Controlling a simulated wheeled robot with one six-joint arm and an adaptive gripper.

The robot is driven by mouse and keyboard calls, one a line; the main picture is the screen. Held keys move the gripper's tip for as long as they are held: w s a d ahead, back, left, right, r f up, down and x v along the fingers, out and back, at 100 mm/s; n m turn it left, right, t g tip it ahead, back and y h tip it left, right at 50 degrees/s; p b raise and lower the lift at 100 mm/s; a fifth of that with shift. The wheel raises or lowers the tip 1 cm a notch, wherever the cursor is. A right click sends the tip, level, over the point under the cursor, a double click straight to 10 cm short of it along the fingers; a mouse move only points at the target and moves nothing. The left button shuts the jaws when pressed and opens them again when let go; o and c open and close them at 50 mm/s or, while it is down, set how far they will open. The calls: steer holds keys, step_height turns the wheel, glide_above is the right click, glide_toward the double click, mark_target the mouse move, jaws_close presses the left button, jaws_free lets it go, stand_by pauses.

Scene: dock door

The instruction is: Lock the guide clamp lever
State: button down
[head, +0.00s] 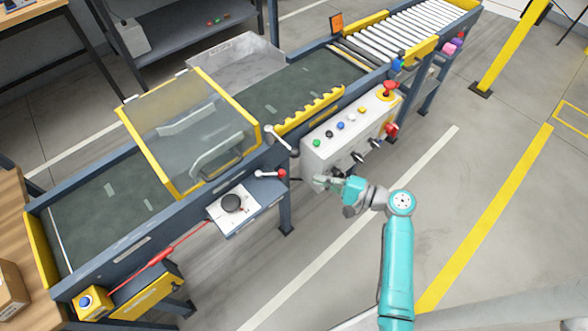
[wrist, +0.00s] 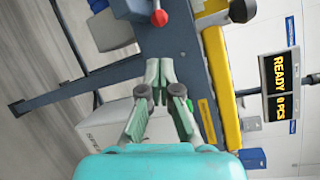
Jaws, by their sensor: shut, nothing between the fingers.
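Two levers sit on the conveyor's near side, and I cannot tell for sure which is the guide clamp lever. One has a light arm and black knob (head: 294,153), at the end of the yellow toothed guide rail; its knob shows in the wrist view (wrist: 242,11). The other is a short lever with a red ball knob (head: 282,173), lower on the side rail, also in the wrist view (wrist: 159,18). My gripper (head: 318,182) is shut and empty, right of the red knob and apart from it. Its fingertips (wrist: 160,68) meet in front of the blue-grey rail.
A grey control box (head: 335,145) with buttons and dark knobs stands just behind my gripper. A small shelf (head: 245,222) with a black puck on white paper juts out at left. A clear yellow-framed guard (head: 190,130) covers the belt. Floor in front is free.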

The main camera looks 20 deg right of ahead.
mark_target(270, 174)
steer(key=x, duration=1)
steer(key=shift+a+f, duration=0.1)
steer(key=shift+s+a+m+t+h, duration=0.2)
steer(key=shift+s+m+t+h, duration=0.15)
steer(key=shift+s, duration=0.25)
steer(key=shift+s+a+m+t+h, duration=0.25)
steer(key=shift+s+m+h, duration=0.1)
steer(key=shift+s+h, duration=0.15)
steer(key=shift+s+d, duration=0.1)
